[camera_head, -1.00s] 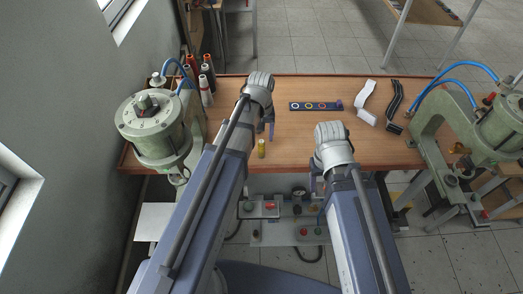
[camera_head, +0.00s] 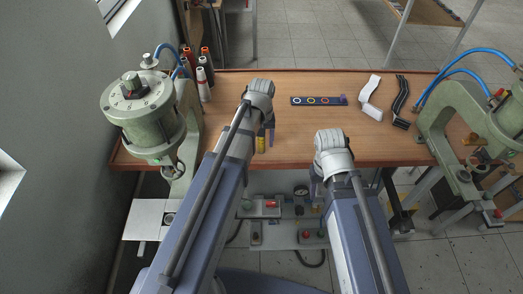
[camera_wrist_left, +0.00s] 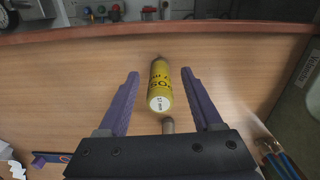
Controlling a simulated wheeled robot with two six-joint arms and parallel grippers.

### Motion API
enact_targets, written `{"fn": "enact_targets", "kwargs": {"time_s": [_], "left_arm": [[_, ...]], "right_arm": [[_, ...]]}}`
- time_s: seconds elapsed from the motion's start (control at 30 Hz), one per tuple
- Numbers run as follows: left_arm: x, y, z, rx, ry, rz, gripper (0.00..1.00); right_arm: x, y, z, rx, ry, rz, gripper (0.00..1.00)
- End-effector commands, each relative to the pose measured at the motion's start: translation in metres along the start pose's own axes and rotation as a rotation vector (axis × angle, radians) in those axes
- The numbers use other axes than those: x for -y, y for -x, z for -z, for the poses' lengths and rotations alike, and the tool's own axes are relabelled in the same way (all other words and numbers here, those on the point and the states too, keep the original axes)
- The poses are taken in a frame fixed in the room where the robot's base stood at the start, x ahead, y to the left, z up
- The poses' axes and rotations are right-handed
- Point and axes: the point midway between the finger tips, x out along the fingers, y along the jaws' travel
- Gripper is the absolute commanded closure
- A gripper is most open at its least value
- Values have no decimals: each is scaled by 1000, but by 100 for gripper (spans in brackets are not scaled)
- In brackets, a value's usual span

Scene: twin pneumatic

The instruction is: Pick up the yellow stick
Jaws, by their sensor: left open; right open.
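The yellow stick (camera_wrist_left: 160,86) is a short yellow cylinder with dark lettering and a pale end, on the wooden table. In the head view the yellow stick (camera_head: 260,144) shows near the table's front edge, partly covered by my left gripper (camera_head: 266,138). In the left wrist view my left gripper (camera_wrist_left: 160,92) is open, with the stick between its two purple fingers and a gap on each side. My right gripper (camera_head: 317,182) is at the table's front edge, right of the stick, and holds nothing that I can see; its fingers are partly hidden.
The wooden table (camera_head: 375,150) has a green press (camera_head: 143,120) at left and another (camera_head: 455,125) at right. Thread spools (camera_head: 204,80) stand at the back left. A dark strip with rings (camera_head: 318,101) and white (camera_head: 371,95) and black (camera_head: 401,105) straps lie further back.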

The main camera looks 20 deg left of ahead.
Motion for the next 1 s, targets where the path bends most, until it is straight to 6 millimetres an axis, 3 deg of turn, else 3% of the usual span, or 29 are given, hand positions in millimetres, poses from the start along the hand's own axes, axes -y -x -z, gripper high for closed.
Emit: {"fn": "enact_targets", "kwargs": {"time_s": [0.27,0.83,1.0], "left_arm": [[0,-2,0,0,0,0,33],[0,-3,0,0,0,0,97],[0,-3,0,0,0,0,100]], "right_arm": [[0,-2,0,0,0,0,43],[0,-2,0,0,0,0,43],[0,-3,0,0,0,0,43]]}}
